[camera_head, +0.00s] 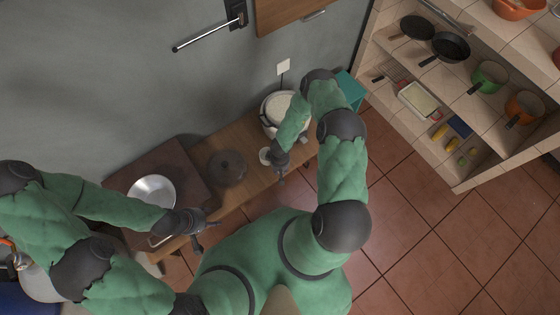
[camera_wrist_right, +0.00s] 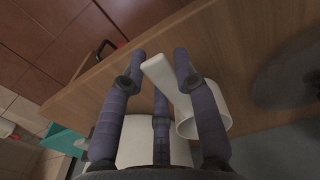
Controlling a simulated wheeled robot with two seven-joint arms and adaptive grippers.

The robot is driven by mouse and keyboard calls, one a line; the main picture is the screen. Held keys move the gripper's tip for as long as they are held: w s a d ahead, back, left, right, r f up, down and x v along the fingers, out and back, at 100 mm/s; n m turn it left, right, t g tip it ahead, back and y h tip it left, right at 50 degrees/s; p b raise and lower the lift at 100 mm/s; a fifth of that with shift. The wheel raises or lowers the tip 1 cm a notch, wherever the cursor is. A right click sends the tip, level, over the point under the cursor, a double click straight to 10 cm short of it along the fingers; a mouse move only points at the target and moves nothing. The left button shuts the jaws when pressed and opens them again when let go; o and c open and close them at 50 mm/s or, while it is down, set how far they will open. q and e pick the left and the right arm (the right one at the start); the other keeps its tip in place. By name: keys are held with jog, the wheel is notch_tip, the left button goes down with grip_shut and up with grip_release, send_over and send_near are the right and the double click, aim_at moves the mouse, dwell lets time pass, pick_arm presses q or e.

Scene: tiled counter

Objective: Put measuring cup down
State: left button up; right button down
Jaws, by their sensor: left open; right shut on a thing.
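The white measuring cup (camera_wrist_right: 210,112) shows in the right wrist view, its flat handle (camera_wrist_right: 158,72) between the fingers of my right gripper (camera_wrist_right: 157,84). The gripper is shut on that handle. Whether the cup touches the counter I cannot tell. My left gripper (camera_head: 208,231) is open and empty near the counter's front edge, at the lower left.
A white pot-like appliance (camera_head: 271,104) stands behind the cup, partly hidden by my right arm. A dark round lid (camera_head: 228,168) lies to the left. A metal bowl (camera_head: 152,188) sits on a brown block (camera_head: 180,162). A tiled shelf (camera_head: 470,165) with pans stands at right.

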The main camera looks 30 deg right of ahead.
notch_tip(320, 180, down, 2)
jog(key=shift+s+f+b, duration=0.1)
jog(key=shift+b, duration=0.35)
jog(key=c, duration=0.9)
grip_release()
jog(key=shift+c, duration=0.2)
